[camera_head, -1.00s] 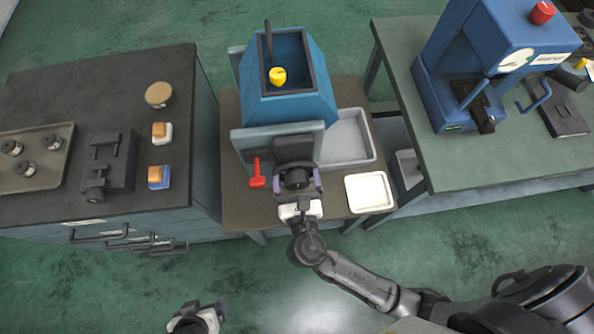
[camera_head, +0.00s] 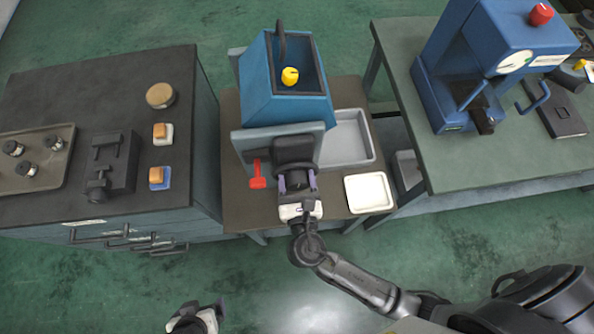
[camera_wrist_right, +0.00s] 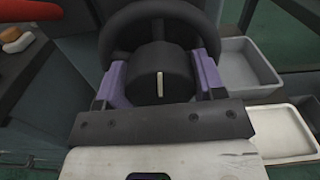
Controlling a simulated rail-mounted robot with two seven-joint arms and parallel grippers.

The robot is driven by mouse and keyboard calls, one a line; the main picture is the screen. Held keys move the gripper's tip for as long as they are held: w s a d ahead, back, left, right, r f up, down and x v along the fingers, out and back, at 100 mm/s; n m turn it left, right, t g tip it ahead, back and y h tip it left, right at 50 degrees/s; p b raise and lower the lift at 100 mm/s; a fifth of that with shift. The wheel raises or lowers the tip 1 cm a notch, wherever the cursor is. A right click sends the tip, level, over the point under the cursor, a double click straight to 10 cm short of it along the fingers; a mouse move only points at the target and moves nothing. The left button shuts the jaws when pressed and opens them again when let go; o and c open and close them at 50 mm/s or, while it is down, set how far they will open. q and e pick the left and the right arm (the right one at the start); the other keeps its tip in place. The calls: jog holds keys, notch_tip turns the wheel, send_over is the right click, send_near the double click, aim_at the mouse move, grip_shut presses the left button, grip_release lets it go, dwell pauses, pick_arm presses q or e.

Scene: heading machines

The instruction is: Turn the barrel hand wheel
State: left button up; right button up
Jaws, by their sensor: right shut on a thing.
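The barrel hand wheel is a dark wheel (camera_head: 294,150) on the front of the blue machine. In the right wrist view its rim (camera_wrist_right: 125,28) curves behind a dark round hub (camera_wrist_right: 160,68) with a pale line on its face. My right gripper (camera_head: 297,181) is shut on this hub; its purple fingers (camera_wrist_right: 160,85) press on both sides. The open-topped blue barrel (camera_head: 290,112) above holds a yellow knob-like piece (camera_head: 290,76) and a dark rod (camera_head: 280,42). My left gripper (camera_head: 197,318) is at the bottom edge, away from everything; its jaws are unclear.
A red lever (camera_head: 257,178) sits just left of the wheel. A grey tray (camera_head: 366,145) and a white tray (camera_head: 370,192) are at the right. A dark cabinet (camera_head: 60,90) stands left, a green bench (camera_head: 420,150) with a blue press (camera_head: 500,45) right.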

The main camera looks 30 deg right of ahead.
jog(key=m, duration=0.2)
jog(key=shift+m+p, duration=0.3)
jog(key=shift+m, duration=0.9)
jog(key=m, duration=0.4)
jog(key=shift+b, duration=0.3)
jog(key=shift+m, duration=0.3)
jog(key=o, duration=0.9)
